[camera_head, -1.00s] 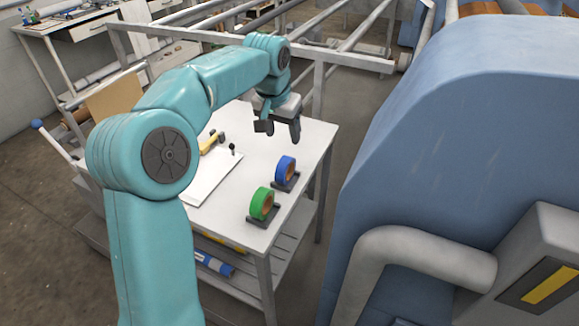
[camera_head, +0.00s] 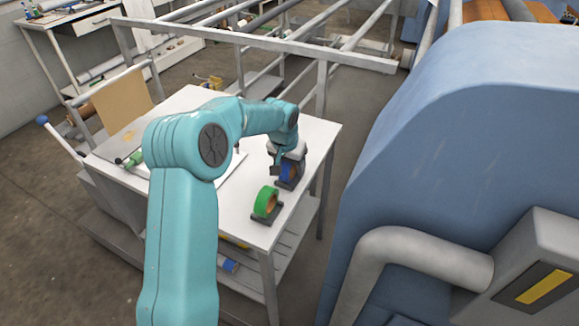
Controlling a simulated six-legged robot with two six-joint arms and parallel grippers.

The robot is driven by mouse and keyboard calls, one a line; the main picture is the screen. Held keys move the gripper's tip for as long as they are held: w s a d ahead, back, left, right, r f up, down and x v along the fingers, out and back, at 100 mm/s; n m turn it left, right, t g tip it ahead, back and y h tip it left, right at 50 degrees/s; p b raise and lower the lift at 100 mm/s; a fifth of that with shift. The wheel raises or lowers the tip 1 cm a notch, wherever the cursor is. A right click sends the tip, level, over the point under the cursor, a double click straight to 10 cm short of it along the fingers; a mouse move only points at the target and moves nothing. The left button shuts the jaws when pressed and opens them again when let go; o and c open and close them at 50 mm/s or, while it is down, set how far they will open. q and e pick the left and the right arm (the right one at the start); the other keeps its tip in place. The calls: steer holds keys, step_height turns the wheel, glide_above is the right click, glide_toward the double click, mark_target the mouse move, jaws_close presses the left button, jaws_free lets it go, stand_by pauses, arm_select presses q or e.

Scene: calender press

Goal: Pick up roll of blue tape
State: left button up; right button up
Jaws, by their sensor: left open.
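The roll of blue tape (camera_head: 288,172) stands upright in a dark holder near the right edge of the white table. My left gripper (camera_head: 287,165) is open and right at the blue roll, its dark fingers around or just beside it; I cannot tell whether they touch. The gripper and wrist hide much of the roll. A roll of green tape (camera_head: 266,201) stands in its own dark holder nearer to me. My right gripper is not in view.
The white table (camera_head: 228,211) has a lower shelf with a blue-and-white roll (camera_head: 229,265). A large blue machine (camera_head: 450,130) with a grey pipe (camera_head: 420,245) stands to the right. A metal rail frame (camera_head: 255,40) runs behind the table.

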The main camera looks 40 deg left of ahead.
arm_select(q)
steer(key=shift+s+r, duration=0.1)
steer(key=shift+s, duration=0.1)
steer(key=shift+w, duration=0.2)
steer(key=c, duration=0.9)
steer(key=shift+s, duration=0.1)
steer(key=shift+c, duration=0.8)
steer(key=shift+r, duration=0.55)
step_height(320, 180, up, 19)
steer(key=shift+p, duration=0.3)
steer(key=o, duration=0.4)
steer(key=shift+f, duration=0.1)
steer(key=shift+c, duration=1.4)
